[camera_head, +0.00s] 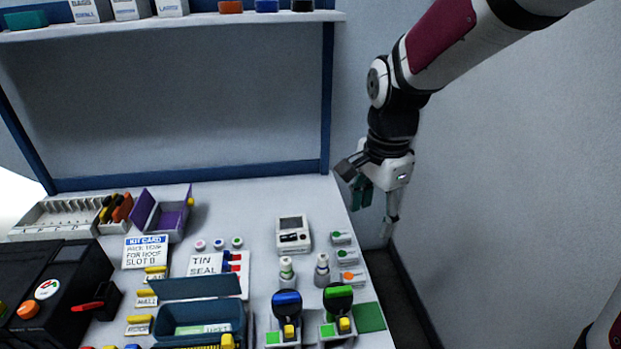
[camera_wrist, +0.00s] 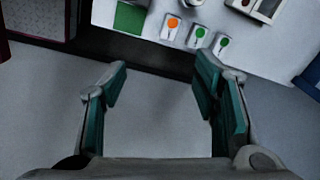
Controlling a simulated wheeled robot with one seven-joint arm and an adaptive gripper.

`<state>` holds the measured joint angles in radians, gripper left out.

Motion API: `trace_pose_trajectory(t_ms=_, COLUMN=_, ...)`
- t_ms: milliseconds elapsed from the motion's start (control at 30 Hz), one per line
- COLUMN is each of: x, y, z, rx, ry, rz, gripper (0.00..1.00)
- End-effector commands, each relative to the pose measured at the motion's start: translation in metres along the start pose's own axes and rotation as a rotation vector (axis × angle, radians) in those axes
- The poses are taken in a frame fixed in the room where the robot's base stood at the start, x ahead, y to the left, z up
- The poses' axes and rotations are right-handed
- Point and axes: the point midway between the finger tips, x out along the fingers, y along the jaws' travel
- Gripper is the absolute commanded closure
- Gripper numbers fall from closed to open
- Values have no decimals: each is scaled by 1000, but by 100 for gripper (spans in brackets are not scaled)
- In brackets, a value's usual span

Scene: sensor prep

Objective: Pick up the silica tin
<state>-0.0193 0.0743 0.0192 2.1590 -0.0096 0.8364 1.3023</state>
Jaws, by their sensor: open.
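I cannot tell by a readable label which item is the silica tin. Three small white pieces with coloured dots lie along the bench's right side: one orange-dotted (camera_head: 352,277) and two green-dotted (camera_head: 347,256) (camera_head: 340,237). The wrist view shows the orange-dotted one (camera_wrist: 172,27) and the green-dotted ones (camera_wrist: 198,35) (camera_wrist: 222,42) near its top. Three small round pieces with coloured tops (camera_head: 218,244) stand further left, above the TIN SEAL card (camera_head: 204,266). My gripper (camera_head: 376,210) is open and empty, off the bench's right edge; its fingers (camera_wrist: 160,72) have only floor between them.
The bench (camera_head: 262,200) also holds a white device with a screen (camera_head: 293,234), two small bottles (camera_head: 286,270), a green pad (camera_head: 369,317), a blue open box (camera_head: 200,318) and a purple box (camera_head: 165,215). A shelf (camera_head: 190,20) spans above. Floor lies right of the bench.

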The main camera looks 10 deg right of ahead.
Motion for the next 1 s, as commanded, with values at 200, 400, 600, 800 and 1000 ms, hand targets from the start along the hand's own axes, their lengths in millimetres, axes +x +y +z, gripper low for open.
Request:
trace_pose_trajectory(t_ms=200, x=86, y=-30, z=-4, rx=227, ry=-13, rz=56, gripper=45)
trace_pose_trajectory(t_ms=400, x=112, y=-37, z=-5, rx=310, ry=-14, rz=72, gripper=45)
trace_pose_trajectory(t_ms=600, x=142, y=-35, z=-4, rx=316, ry=-15, rz=74, gripper=45)
trace_pose_trajectory(t_ms=800, x=178, y=-32, z=-4, rx=314, ry=-14, rz=74, gripper=45)
trace_pose_trajectory(t_ms=1000, x=193, y=-31, z=-3, rx=313, ry=-14, rz=71, gripper=45)
